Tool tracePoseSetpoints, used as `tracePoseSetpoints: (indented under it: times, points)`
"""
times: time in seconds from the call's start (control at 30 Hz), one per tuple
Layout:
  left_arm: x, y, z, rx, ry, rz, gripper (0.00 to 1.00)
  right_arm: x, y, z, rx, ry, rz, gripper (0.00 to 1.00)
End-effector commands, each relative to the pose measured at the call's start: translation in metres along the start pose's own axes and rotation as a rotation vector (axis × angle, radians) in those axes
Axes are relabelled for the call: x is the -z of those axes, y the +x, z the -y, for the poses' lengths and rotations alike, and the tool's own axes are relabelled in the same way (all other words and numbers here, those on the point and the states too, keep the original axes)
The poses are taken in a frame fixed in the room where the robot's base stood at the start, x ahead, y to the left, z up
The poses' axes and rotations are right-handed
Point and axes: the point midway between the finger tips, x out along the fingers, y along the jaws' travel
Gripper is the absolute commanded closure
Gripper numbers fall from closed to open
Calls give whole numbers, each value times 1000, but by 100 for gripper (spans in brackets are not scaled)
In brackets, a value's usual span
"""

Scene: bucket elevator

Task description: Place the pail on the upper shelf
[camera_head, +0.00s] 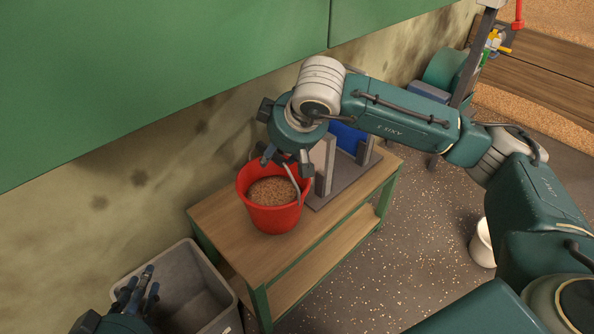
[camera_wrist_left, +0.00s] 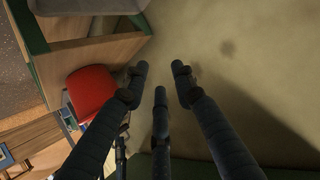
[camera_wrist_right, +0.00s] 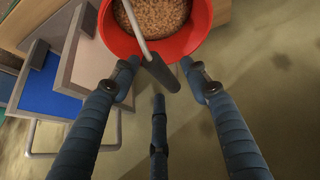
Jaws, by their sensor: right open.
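The red pail (camera_head: 270,219), filled with brown grain, stands upright on the wooden top (camera_head: 222,217) of a green-framed unit. A lower wooden board (camera_head: 330,245) shows beneath that top. My right gripper (camera_head: 287,158) is open just above the pail's far rim. In the right wrist view, the pail's handle with its dark grip (camera_wrist_right: 160,72) lies between the open fingers (camera_wrist_right: 162,80), not clamped. My left gripper (camera_head: 138,285) is open and empty above a grey bin, left of the unit. The pail also shows in the left wrist view (camera_wrist_left: 90,93).
The grey bin (camera_head: 190,285) stands against the unit's left end. A grey stand with upright plates (camera_head: 325,165) and a blue part sits right behind the pail. A green panel (camera_head: 150,70) overhangs the wall. A white bucket (camera_head: 482,243) stands on the speckled floor.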

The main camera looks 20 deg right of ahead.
Motion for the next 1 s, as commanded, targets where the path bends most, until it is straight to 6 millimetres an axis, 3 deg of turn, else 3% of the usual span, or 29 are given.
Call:
tracePoseSetpoints:
  times: [0.2, 0.4, 0.6, 1.0]
  points:
    - [-15, -3, 2, 5, -1, 65, 73, -43, -27, 10, -2, -2, 3, 54]
    - [-22, -4, 3, 6, -2, 90, 73, -71, -46, 18, 0, -1, 2, 54]
    - [-23, -4, 3, 7, -2, 97, 73, -82, -54, 22, 0, 0, 1, 54]
    - [-24, -4, 3, 7, -2, 97, 73, -83, -54, 22, 0, 0, 2, 54]
